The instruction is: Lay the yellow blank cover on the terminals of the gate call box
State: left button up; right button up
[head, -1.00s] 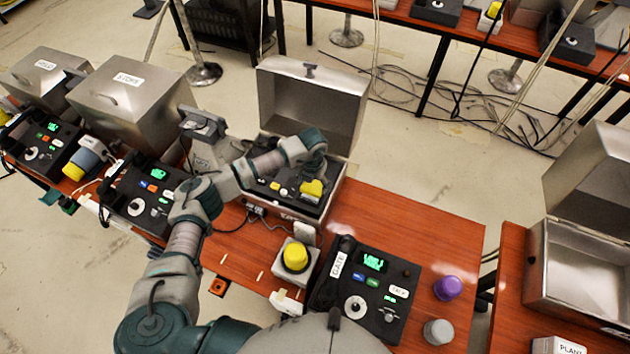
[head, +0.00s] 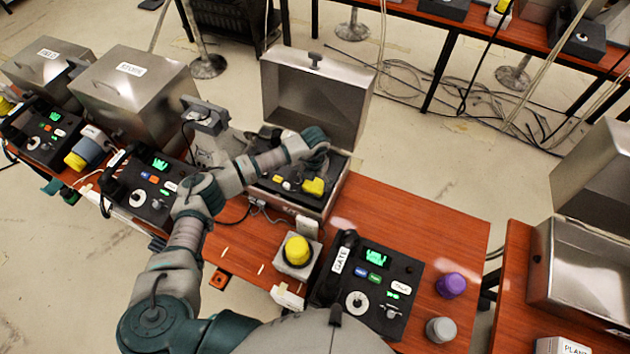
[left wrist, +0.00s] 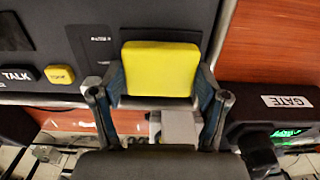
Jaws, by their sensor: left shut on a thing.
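The terminals are hidden, and I cannot tell whether the cover touches the panel. My right gripper is not in view.
The GATE phone unit (head: 372,290) stands in front of the box, with a yellow button on a grey base (head: 297,252) beside it. Purple (head: 451,285) and grey (head: 440,329) knobs stand at the right. The box's raised lid (head: 315,95) stands behind. Red tabletop right of the box is clear.

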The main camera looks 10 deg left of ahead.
aim_at(315, 183)
pick_arm(q)
jog(key=shift+f, duration=0.5)
jog(key=o, duration=1.3)
notch_tip(315, 183, up, 12)
jog(key=shift+f, duration=0.1)
